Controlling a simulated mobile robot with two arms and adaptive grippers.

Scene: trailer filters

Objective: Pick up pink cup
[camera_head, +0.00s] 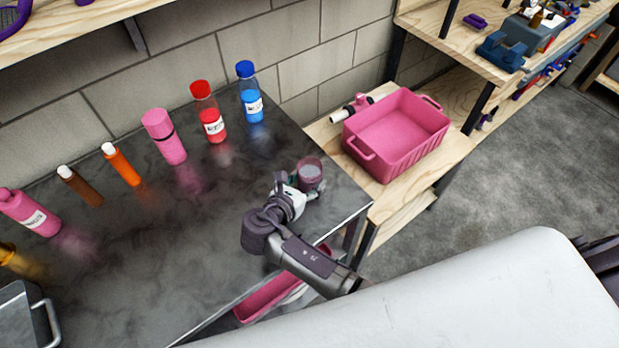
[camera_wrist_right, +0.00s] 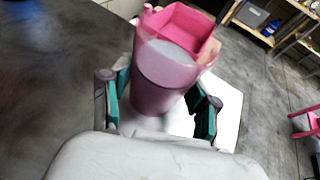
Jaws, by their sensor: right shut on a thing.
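The pink cup (camera_head: 310,170) is at the right end of the dark worktop in the head view, upright or nearly so. In the right wrist view the cup (camera_wrist_right: 165,75) stands between the green-padded fingers, its open top facing away from the wrist. My right gripper (camera_head: 303,186) is shut on the cup; it also shows in the right wrist view (camera_wrist_right: 160,106). The gripper hides the cup's lower part in the head view, and I cannot tell whether its base touches the worktop. My left gripper is not in view.
Bottles, including a red one (camera_head: 208,112) and a blue one (camera_head: 250,92), stand along the wall. A pink bin (camera_head: 396,130) sits on the wooden shelf to the right. Another pink bin (camera_head: 265,298) is below the worktop's front edge. A metal tray (camera_head: 22,315) is at lower left.

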